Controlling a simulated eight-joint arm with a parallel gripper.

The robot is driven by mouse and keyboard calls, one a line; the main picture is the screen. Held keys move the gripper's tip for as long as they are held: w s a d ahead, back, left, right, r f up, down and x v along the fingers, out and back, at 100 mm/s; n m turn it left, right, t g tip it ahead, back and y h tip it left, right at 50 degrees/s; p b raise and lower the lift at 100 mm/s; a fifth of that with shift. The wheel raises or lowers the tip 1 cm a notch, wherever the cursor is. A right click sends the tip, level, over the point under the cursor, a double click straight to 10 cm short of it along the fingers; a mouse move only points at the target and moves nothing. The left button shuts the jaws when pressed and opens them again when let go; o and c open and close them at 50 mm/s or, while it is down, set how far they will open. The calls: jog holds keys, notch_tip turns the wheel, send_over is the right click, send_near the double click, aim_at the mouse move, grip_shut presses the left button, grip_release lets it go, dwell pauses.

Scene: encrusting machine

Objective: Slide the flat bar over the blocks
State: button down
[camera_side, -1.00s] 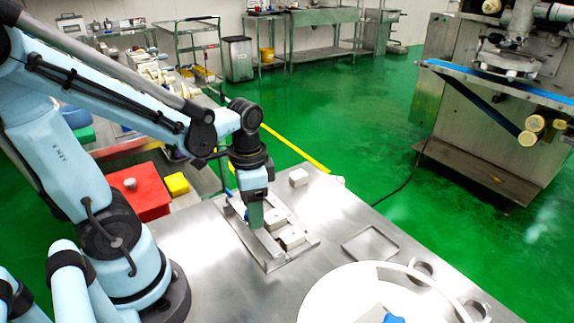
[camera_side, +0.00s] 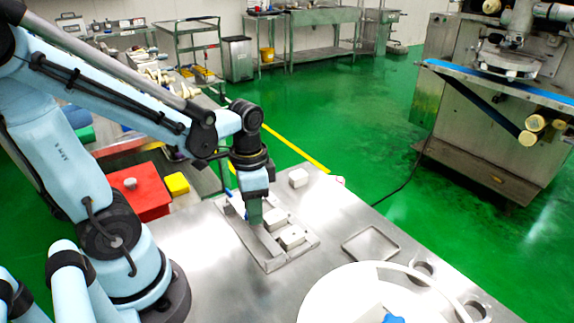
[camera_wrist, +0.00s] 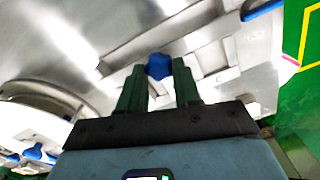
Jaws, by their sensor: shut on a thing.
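My gripper (camera_side: 254,222) points down over a shallow metal tray (camera_side: 301,255) on the steel table. In the wrist view its green fingers (camera_wrist: 158,84) are shut on a blue knob (camera_wrist: 158,66). The flat bar (camera_side: 266,243) appears as a narrow metal strip along the tray's left side, beside the blocks; my gripper hides part of it. Two pale blocks, one farther back (camera_side: 275,217) and one nearer (camera_side: 292,236), sit in the tray just right of my gripper. Whether the bar touches them I cannot tell.
A red box (camera_side: 150,200) is at the left. Bare table lies left of the tray.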

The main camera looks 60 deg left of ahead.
jog(key=shift+w, duration=1.95)
jog(key=c, duration=0.8)
grip_release()
jog(key=shift+s, duration=0.1)
jog(key=shift+r, duration=0.1)
jog(key=shift+r, duration=5.95)
jog(key=shift+w+d+f+n+t, duration=0.15)
jog(key=shift+d+f+n+t, duration=0.5)
jog(key=shift+t, duration=0.55)
jog(key=shift+w+d+f+n+t, duration=0.1)
jog(key=shift+d+f+n+t, duration=0.6)
jog(key=shift+t, duration=0.5)
jog(key=shift+w+d+f+n+t, duration=0.15)
jog(key=shift+d+f+n+t, duration=0.55)
jog(key=shift+t, duration=0.5)
